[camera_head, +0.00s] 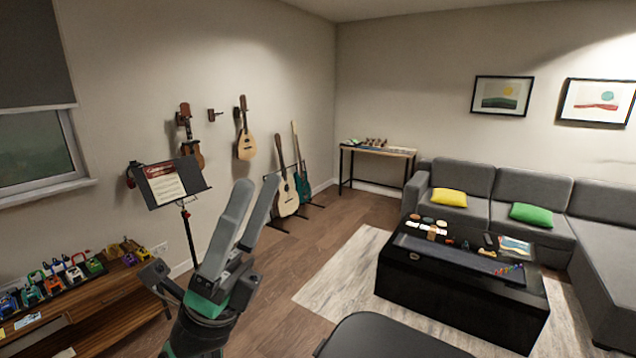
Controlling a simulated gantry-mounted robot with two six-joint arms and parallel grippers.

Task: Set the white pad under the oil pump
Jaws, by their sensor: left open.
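My left gripper (257,186) is raised in the middle foreground with its two long grey fingers pointing up. It is open with nothing between the fingers, far from the black table (455,300). Small white flat pieces (413,225) lie at the left end of that table; one may be the white pad, but they are too small to tell. A small tan upright object (432,233) stands beside them. I cannot make out which thing is the oil pump. My right gripper is not in view.
A wooden bench (120,308) with several colourful pedals is at the left. A music stand (172,184) stands behind my gripper. Guitars (287,193) stand by the wall. A grey sofa (470,212) is behind the black table. Wooden floor between is clear.

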